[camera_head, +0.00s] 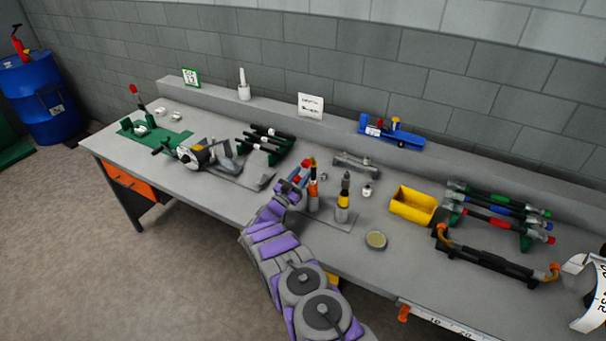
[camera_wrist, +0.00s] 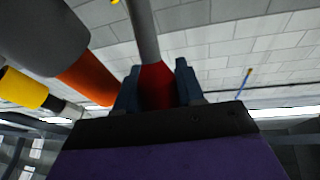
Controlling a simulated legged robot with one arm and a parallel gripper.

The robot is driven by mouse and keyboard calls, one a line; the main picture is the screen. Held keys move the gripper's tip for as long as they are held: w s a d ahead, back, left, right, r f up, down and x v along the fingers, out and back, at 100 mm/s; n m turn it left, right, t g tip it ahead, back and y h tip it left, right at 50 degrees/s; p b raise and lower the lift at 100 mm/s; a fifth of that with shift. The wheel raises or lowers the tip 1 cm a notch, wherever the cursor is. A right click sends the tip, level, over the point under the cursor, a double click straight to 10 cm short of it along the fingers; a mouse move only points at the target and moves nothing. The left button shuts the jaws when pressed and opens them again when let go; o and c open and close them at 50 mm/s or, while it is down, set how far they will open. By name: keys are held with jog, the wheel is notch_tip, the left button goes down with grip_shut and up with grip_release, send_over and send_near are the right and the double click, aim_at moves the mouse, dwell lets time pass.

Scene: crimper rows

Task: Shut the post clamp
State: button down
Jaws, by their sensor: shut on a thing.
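My gripper (camera_head: 297,178) is at the end of my purple arm, over the middle of the bench. In the wrist view its two blue fingers (camera_wrist: 156,88) are shut around a red grip (camera_wrist: 157,73) on a grey lever (camera_wrist: 143,32). In the head view the red grip (camera_head: 306,164) shows just beside an orange and dark post (camera_head: 313,187). A second dark post with a yellow band (camera_head: 343,201) stands to its right. The posts appear to stand on a grey plate (camera_head: 325,220). The clamp's joint and lower part are largely hidden by my gripper.
A yellow bin (camera_head: 413,205) and a small round dish (camera_head: 376,240) are to the right. Racked tools (camera_head: 500,212) lie farther right. A grey machine (camera_head: 205,155) and a green plate with a red-tipped lever (camera_head: 137,121) are left. A blue fixture (camera_head: 392,134) sits on the back ledge.

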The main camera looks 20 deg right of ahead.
jog(key=shift+s+a+f+h, duration=0.2)
jog(key=shift+a+f+h, duration=0.05)
jog(key=shift+a+h, duration=0.15)
jog(key=c, duration=1.1)
grip_release()
jog(key=shift+o, duration=0.2)
jog(key=shift+w+d+r, duration=0.1)
